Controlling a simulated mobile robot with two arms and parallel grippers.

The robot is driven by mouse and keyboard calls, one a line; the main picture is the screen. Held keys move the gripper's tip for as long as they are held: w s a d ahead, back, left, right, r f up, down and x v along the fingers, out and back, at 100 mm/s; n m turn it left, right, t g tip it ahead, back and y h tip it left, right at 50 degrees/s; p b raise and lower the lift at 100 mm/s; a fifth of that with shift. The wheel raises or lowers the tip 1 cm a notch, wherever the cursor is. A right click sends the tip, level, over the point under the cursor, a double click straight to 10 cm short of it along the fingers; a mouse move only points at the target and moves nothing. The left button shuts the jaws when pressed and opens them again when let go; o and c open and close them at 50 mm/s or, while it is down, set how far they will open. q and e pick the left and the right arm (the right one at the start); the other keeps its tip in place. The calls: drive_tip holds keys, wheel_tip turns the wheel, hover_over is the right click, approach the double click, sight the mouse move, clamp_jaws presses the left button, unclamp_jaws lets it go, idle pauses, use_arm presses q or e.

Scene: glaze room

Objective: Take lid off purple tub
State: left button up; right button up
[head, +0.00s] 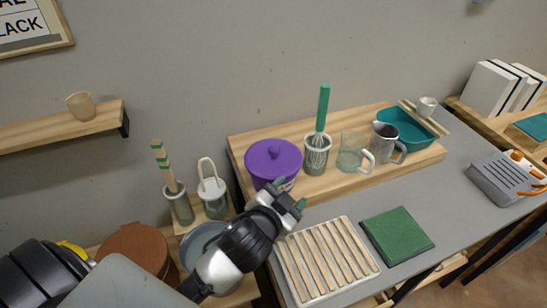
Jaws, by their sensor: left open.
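The purple tub (285,183) stands at the left end of a raised wooden board at the back of the grey table. Its purple lid (272,157) with a small knob is on top of it. My left gripper (291,191) is open, in front of the tub and lower in the picture than the lid. Its fingers cover part of the tub's lower front; I cannot tell whether they touch it. My right gripper is not in view.
On the wooden board (309,188) stand a whisk in a pot (316,155), a glass mug (351,154), a metal pitcher (384,143) and a teal basin (408,128). A slatted rack (327,262) and a green mat (398,236) lie in front. Pots (213,197) stand left.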

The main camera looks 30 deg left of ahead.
use_arm(q)
drive_tip(key=w+d+r+m+g+h, duration=0.1)
drive_tip(key=d+r+m+g+h, duration=0.2)
drive_tip(key=d+r+m+h, duration=0.65)
drive_tip(key=w+d+r+m+g+h, duration=0.15)
drive_tip(key=d+r+m+h, duration=0.45)
drive_tip(key=m+h, duration=0.7)
drive_tip(key=m+g+y, duration=1)
drive_tip(key=m+y, duration=0.2)
drive_tip(key=y, duration=1)
approach(273, 148)
drive_tip(key=shift+n+t, duration=0.25)
drive_tip(key=shift+t, duration=0.1)
drive_tip(key=f, duration=0.3)
drive_tip(key=s+f+p, duration=0.1)
drive_tip(key=shift+s+d+f, duration=0.1)
drive_tip(key=shift+d+f, duration=0.25)
drive_tip(key=shift+w+f+p, duration=0.3)
drive_tip(key=shift+f, duration=0.65)
drive_tip(key=shift+w+f+p, duration=0.3)
drive_tip(key=shift+f, duration=0.6)
drive_tip(key=shift+w+f+p, duration=0.3)
drive_tip(key=shift+f, duration=0.65)
drive_tip(key=c, duration=1)
drive_tip(key=shift+r, duration=0.1)
